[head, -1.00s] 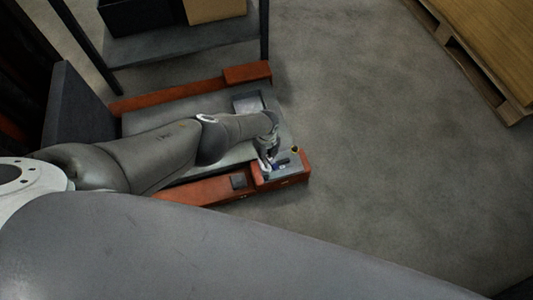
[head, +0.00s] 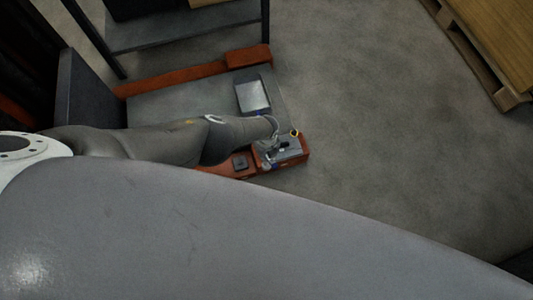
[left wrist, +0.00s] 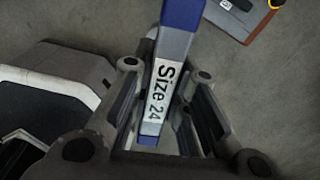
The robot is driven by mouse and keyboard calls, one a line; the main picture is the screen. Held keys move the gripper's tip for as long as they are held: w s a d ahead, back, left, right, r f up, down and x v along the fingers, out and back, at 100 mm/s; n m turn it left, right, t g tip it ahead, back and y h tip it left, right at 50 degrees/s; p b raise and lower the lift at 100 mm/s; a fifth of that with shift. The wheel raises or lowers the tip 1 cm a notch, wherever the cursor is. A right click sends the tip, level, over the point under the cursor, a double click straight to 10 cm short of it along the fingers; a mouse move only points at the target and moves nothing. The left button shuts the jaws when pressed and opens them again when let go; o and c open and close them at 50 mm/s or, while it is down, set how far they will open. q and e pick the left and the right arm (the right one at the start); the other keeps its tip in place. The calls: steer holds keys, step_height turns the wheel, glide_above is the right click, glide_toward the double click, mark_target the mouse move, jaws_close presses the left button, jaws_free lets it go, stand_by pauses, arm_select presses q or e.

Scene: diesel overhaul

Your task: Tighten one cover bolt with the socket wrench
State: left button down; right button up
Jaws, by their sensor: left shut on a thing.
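My left gripper (head: 271,153) is over the grey top of the orange-edged block (head: 293,160) at the end of the orange frame. In the left wrist view its fingers (left wrist: 162,105) are shut on a blue and grey tool with a white "Size 24" label, the socket wrench (left wrist: 172,62). The wrench's far end runs out of the top of that view. In the head view the wrench is too small to make out clearly. I cannot make out a cover bolt. My right gripper is not in view.
A yellow ring-like item (head: 295,133) sits at the block's far edge. A shallow grey tray (head: 253,96) lies on the flat grey surface behind. A dark shelf (head: 185,37) stands at the back and a wooden pallet (head: 490,75) at the right. The floor between is clear.

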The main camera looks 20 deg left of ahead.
arm_select(q)
step_height(320, 180, up, 6)
steer(key=p, duration=0.5)
steer(key=shift+r+p, duration=0.2)
steer(key=shift+p, duration=0.1)
steer(key=shift+f, duration=0.1)
